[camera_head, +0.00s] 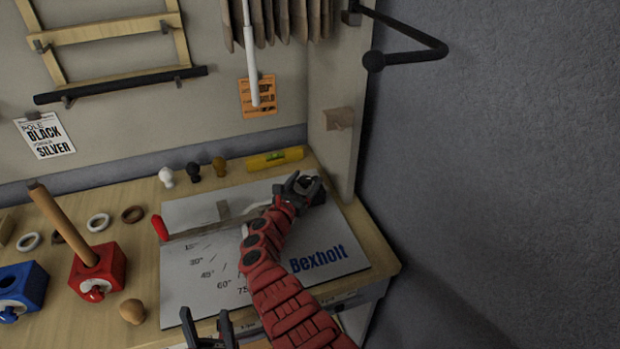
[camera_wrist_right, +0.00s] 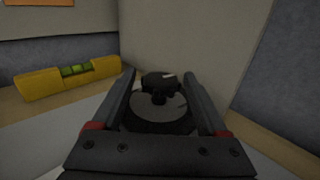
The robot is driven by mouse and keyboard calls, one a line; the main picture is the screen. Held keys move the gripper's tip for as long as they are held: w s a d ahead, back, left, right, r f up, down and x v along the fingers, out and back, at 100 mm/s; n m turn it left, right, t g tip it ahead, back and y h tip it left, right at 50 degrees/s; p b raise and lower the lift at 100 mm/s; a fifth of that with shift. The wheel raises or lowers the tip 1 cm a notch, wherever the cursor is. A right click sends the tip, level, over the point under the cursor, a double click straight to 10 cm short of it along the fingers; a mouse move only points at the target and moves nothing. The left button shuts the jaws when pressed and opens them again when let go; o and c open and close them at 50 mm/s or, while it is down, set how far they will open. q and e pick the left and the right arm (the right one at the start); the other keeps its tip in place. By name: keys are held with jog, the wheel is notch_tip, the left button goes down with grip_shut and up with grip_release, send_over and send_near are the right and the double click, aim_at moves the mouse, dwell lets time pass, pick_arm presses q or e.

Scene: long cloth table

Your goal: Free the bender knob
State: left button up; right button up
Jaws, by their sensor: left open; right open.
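The bender's knob (camera_wrist_right: 158,87) is a dark knob on a round base, seen in the right wrist view between my right gripper's fingers. My right gripper (camera_head: 300,183) is open around or just in front of it; I cannot tell whether the fingers touch it. In the head view the knob is mostly hidden by the gripper. The bender plate (camera_head: 205,262) is a grey board with angle marks and the word Bexholt, with a red-handled lever (camera_head: 160,228) at its left. My left gripper (camera_head: 208,325) is open and empty at the plate's front edge.
A yellow level (camera_head: 262,161) lies behind the plate. A red block (camera_head: 97,268) with a wooden rod, a blue block (camera_head: 20,288), several rings and small knobs stand at the left. A wall panel (camera_head: 338,90) rises close beside the right gripper.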

jog(key=shift+s+r, duration=0.15)
jog(key=shift+r, duration=0.05)
grip_shut()
dwell(0.3)
